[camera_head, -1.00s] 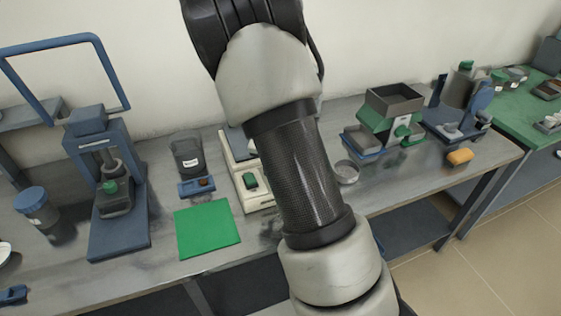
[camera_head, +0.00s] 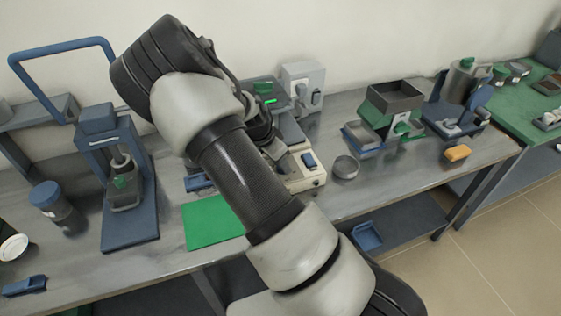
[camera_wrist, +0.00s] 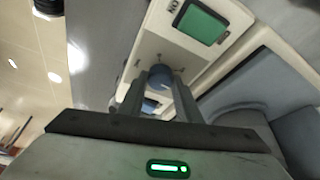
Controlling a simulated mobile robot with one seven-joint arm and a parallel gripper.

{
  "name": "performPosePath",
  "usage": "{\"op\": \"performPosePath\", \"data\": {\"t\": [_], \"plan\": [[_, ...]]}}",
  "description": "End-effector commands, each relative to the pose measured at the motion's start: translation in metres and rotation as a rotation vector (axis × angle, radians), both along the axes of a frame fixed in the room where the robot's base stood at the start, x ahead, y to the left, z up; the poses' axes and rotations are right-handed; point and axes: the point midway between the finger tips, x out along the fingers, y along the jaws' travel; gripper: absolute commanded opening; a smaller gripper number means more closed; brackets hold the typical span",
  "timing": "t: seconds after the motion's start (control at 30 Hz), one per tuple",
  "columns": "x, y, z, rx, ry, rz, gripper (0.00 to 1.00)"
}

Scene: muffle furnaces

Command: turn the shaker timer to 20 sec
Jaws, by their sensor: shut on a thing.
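The shaker's cream base (camera_head: 300,183) stands on the bench, partly hidden behind my arm. Its front panel (camera_wrist: 150,48) also shows in the wrist view, with a green ON switch (camera_wrist: 203,22). The timer knob (camera_wrist: 161,76) is a small round blue-grey knob on that panel. My gripper (camera_wrist: 160,80) is shut on it, one finger on each side. In the head view my arm hides the fingertips and the knob. No dial marks or setting can be read.
A blue press (camera_head: 128,205) and a green mat (camera_head: 207,224) are to the left. A grey wall-side box (camera_head: 302,85) stands behind the shaker. A round tin (camera_head: 346,167) and a green-and-grey device (camera_head: 392,115) stand to the right.

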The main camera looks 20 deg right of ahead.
Motion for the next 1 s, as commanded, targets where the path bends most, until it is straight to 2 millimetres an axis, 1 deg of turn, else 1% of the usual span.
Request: {"op": "performPosePath", "data": {"t": [0.43,0.47,0.5,0.57,0.87,1.0], "plan": [[0.000,0.001,-0.001,0.002,0.003,-0.008,0.08],[0.000,0.001,-0.001,0.002,0.003,-0.008,0.34],[-0.001,0.001,-0.001,0.002,0.003,-0.008,0.41],[0.000,0.001,-0.001,0.001,0.002,-0.008,0.49],[0.000,0.001,0.000,0.001,0.001,-0.008,0.49],[-0.001,0.005,0.011,0.002,0.000,-0.007,0.49]]}}
